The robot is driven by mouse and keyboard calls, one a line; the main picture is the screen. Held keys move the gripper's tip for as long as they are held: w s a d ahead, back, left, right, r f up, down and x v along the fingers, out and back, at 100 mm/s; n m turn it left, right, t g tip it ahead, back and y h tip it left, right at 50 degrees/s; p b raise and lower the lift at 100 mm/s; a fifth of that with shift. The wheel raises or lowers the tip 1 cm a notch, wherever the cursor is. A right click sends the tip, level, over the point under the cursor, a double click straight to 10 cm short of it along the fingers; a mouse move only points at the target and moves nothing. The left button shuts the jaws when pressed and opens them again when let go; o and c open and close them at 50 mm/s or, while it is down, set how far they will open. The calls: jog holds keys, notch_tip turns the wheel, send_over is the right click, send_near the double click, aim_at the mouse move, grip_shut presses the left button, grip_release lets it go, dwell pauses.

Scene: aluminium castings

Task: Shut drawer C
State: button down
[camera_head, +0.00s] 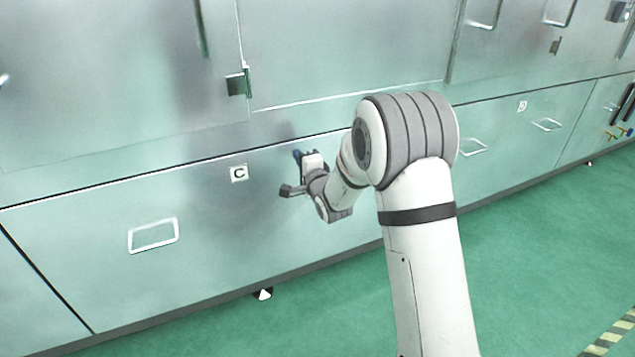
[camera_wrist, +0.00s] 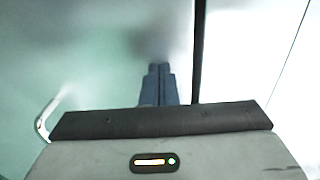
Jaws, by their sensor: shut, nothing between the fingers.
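Drawer C (camera_head: 205,215) is the wide pale metal front with a "C" label and a white bar handle (camera_head: 154,235) on its left half. A dark line runs along its top edge; I cannot tell whether the front stands slightly proud or flush. My gripper (camera_head: 299,155) is at the drawer's upper front, right of the label, with its blue fingers shut and empty. In the wrist view the fingers (camera_wrist: 160,68) point at the pale front (camera_wrist: 95,55), close to it; touching cannot be told. The drawer's right part is hidden behind my arm.
Cabinet doors with a latch (camera_head: 238,84) stand above the drawer. Another drawer front (camera_head: 500,140) with handles lies to the right. A dark gap (camera_wrist: 198,50) shows beside the fingers in the wrist view. The green floor (camera_head: 540,240) is clear at the right.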

jog(key=p+v, duration=0.1)
jog(key=v, duration=1.3)
jog(key=s+d+r+n+g+h+p, duration=0.35)
jog(key=d+r+p, duration=0.25)
jog(key=r+p, duration=0.25)
jog(key=s+d+r+n+g+h+p, duration=0.25)
jog(key=s+d+r+p, duration=0.2)
jog(key=r+p, duration=0.45)
jog(key=s+d+r+n+g+h+p, duration=0.1)
jog(key=s+r+p, duration=0.4)
jog(key=s, duration=0.5)
jog(key=s+d+r+n+g+p, duration=0.4)
jog(key=s+r+n+g+p, duration=0.1)
jog(key=s+r, duration=0.5)
jog(key=shift+s+d+n+g+h+p, duration=0.15)
jog(key=shift+s+n+g+h+p, duration=0.25)
jog(key=shift+s+g+p, duration=0.4)
